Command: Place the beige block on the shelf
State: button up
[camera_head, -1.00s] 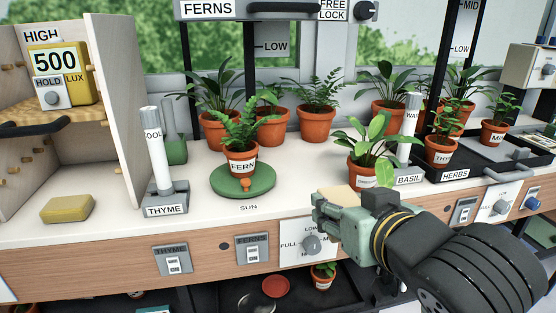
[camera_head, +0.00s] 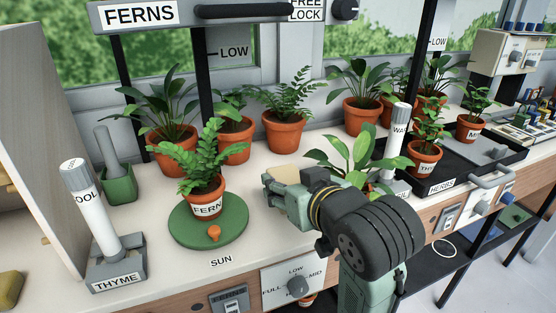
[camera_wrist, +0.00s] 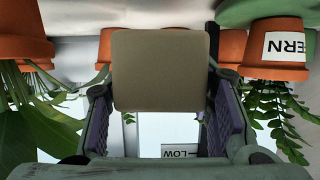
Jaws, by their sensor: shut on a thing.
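The beige block (camera_wrist: 160,70) is held between the two fingers of my gripper (camera_wrist: 162,112) in the wrist view, its flat square face toward the camera. In the head view my gripper (camera_head: 283,196) is above the counter, right of the potted fern on the green disc. The block's pale top (camera_head: 284,175) shows there at the fingers, mostly hidden.
A THYME stand with a white tube (camera_head: 92,210) stands between the panel and the green disc (camera_head: 180,235). A potted fern (camera_head: 207,200) is on the disc. A yellow block (camera_head: 10,288) lies at the far left. Several potted plants line the back; a basil plant is behind my wrist.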

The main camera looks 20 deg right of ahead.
jog(key=shift+w+a+r+p, duration=0.1)
jog(key=shift+w+p, duration=0.3)
jog(key=shift+p, duration=0.25)
jog(key=w+p, duration=0.1)
jog(key=w, duration=0.1)
jog(key=w+d+f+p, duration=0.1)
jog(key=w, duration=0.2)
jog(key=w+d+p, duration=0.1)
jog(key=w+p, duration=0.1)
jog(key=w, duration=0.1)
jog(key=shift+w+d+f, duration=0.2)
jog(key=shift+f, duration=0.15)
jog(key=shift+w+d, duration=0.2)
jog(key=shift+w, duration=0.45)
jog(key=f, duration=0.3)
jog(key=shift+w, duration=0.35)
jog(key=shift+d+f+p, duration=0.1)
jog(key=shift+f+p, duration=0.2)
jog(key=shift+f, duration=0.25)
jog(key=o, duration=1.4)
jog(key=shift+c, duration=0.2)
